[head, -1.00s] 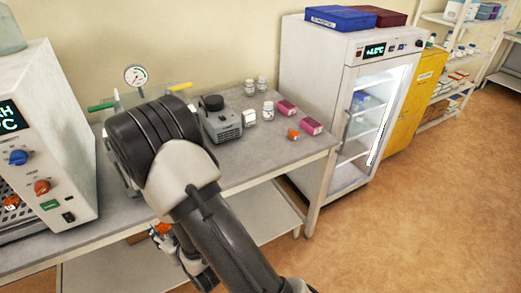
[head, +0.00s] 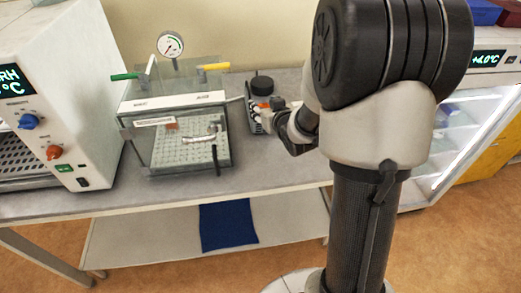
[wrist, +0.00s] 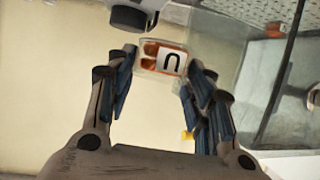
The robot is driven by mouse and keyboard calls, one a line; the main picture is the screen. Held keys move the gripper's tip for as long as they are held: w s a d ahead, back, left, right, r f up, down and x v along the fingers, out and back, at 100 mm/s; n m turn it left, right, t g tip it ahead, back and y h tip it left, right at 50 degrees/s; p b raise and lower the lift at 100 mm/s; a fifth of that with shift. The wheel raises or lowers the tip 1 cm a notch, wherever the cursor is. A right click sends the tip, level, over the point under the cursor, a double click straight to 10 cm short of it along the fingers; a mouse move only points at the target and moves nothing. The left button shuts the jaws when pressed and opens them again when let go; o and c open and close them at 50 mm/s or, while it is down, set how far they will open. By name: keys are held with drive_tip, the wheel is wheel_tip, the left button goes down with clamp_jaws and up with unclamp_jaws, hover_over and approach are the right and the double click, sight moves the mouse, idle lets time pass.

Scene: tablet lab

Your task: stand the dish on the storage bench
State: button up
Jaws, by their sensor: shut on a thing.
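My gripper (wrist: 160,78) is shut on the dish (wrist: 163,58), a small clear piece with orange contents and a label bearing a dark mark. The dish sits between the fingertips in the wrist view and appears clear of the bench. In the head view my gripper (head: 268,117) is above the grey bench (head: 290,172), beside the glass chamber, and partly hidden by my arm. An orange patch shows near its tips. I cannot tell whether this bench is the storage bench.
A glass chamber (head: 188,160) with a gauge (head: 170,44) stands close left of my gripper. A pump with a black knob (head: 262,85) is behind it. An oven (head: 50,100) is at the left, a lit fridge (head: 470,125) at the right. A blue mat (head: 226,226) lies on the lower shelf.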

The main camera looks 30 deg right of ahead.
sight(265, 160)
wheel_tip(265, 160, down, 20)
drive_tip(key=b, duration=0.6)
drive_tip(key=shift+s+d+r, duration=0.15)
drive_tip(key=shift+r, duration=0.05)
drive_tip(key=shift+f, duration=0.2)
drive_tip(key=o, duration=1.1)
drive_tip(key=shift+r, duration=0.1)
